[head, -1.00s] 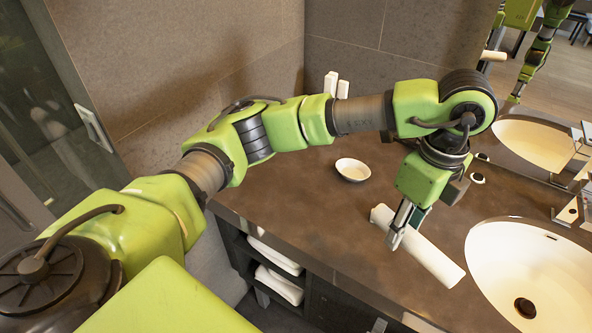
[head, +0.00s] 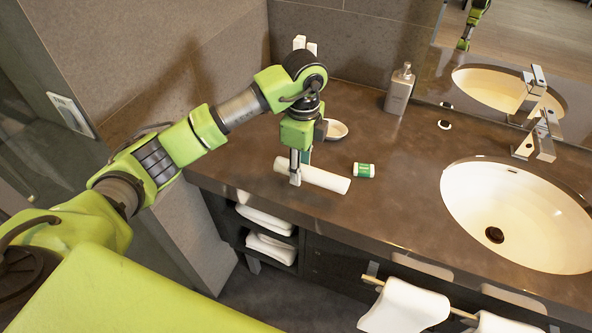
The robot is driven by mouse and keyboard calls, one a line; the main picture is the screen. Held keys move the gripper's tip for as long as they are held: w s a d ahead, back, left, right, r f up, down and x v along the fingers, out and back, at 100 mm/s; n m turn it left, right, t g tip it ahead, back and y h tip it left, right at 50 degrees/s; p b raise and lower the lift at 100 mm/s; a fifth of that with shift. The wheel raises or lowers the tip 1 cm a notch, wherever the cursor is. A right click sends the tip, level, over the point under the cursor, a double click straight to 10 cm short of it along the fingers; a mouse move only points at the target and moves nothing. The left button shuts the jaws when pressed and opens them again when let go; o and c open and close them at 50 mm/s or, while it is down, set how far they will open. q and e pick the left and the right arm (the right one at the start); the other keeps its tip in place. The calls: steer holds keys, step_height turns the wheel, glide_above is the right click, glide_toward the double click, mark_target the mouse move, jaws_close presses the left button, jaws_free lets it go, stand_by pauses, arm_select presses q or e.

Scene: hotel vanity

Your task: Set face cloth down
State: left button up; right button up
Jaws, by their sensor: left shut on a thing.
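The face cloth (head: 325,179) is a white roll. It lies level at the countertop (head: 400,205), near its front left part; I cannot tell whether it fully touches the surface. My left gripper (head: 295,180) points down and is shut on the roll near its left end. The fingers hide a small part of the cloth. My right gripper is not in view.
A small green and white item (head: 364,170) lies just right of the roll. A white dish (head: 336,131) stands behind it. A soap bottle (head: 399,90) stands at the back. The sink (head: 520,215) is on the right. Towels (head: 405,306) hang below the front edge.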

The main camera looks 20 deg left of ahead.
arm_select(q)
steer(key=shift+w+a+f, duration=0.35)
steer(key=shift+f, duration=0.2)
steer(key=shift+w+a+f, duration=0.3)
steer(key=shift+f, duration=0.25)
steer(key=f, duration=0.1)
steer(key=f+p, duration=0.2)
steer(key=shift+w+a, duration=0.15)
steer(key=shift+a, duration=0.1)
steer(key=shift+f, duration=0.35)
steer(key=shift+f, duration=0.1)
steer(key=shift+f, duration=0.1)
steer(key=o, duration=1.2)
